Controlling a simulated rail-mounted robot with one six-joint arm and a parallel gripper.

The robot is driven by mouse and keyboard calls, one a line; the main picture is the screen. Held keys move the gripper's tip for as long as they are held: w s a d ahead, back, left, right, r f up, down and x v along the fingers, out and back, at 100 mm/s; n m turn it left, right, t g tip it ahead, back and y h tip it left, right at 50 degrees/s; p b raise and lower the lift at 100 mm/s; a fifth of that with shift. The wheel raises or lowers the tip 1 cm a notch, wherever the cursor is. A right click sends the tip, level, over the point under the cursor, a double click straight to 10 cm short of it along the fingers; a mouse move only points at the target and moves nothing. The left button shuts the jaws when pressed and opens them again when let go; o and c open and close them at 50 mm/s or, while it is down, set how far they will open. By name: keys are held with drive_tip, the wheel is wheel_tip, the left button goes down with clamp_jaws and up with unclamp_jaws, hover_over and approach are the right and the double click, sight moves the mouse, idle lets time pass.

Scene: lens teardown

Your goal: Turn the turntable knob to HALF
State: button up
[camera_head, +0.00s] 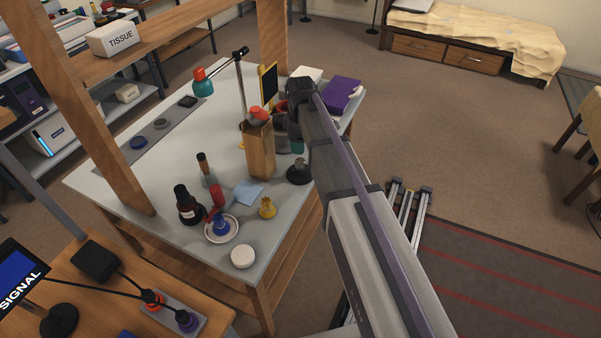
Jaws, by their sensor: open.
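I cannot tell for sure which thing is the turntable knob, and no HALF mark is legible. A white round plate (234,235) with a blue piece (220,226) on it sits near the front of the grey-topped workbench (180,228). A red-topped piece (217,195) stands just behind it. My arm reaches in from the lower right to the bench's far right part. My gripper (294,121) is open there, beside the wooden block, well apart from the white plate. Its fingertips are small and partly hidden by my own arm.
A wooden block (261,153), a dark bottle (189,207), a yellow piece (267,208) and a white round piece (243,257) stand on the bench. Wooden posts (85,110) frame the bench.

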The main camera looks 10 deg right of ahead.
sight(300, 160)
drive_tip(key=shift+n, duration=0.3)
wheel_tip(300, 160, down, 11)
drive_tip(key=b, duration=1.1)
drive_tip(key=shift+s, duration=0.1)
drive_tip(key=shift+r, duration=0.1)
drive_tip(key=c, duration=0.9)
